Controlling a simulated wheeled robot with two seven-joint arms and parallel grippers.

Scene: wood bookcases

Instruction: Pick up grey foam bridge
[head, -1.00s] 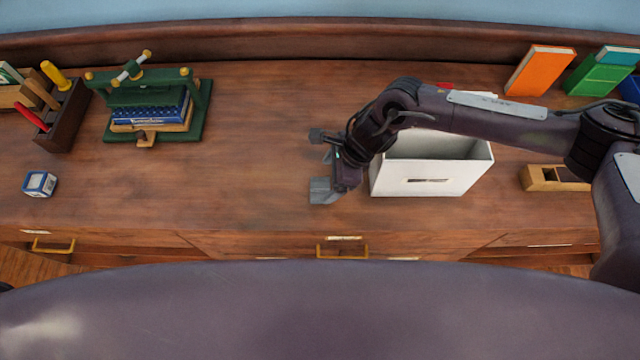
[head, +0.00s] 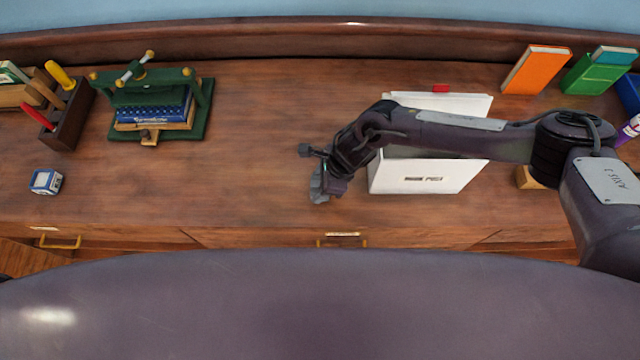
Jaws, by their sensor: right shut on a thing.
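My right gripper (head: 322,180) is at the middle of the desk, just left of the white box, with its arm reaching in from the right. It is shut on a small lighter grey piece, which looks like the grey foam bridge (head: 317,188). Part of the piece is hidden by the gripper. I cannot tell whether it touches the desk or is held above it. My left gripper is not in view.
A white open box (head: 425,178) stands right of the gripper, partly under my arm. A green press with books (head: 205,110), a tool rack (head: 65,122) and a small blue-white box (head: 46,181) are at left. Orange (head: 535,70) and green books (head: 597,75) stand back right. Centre-left desk is clear.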

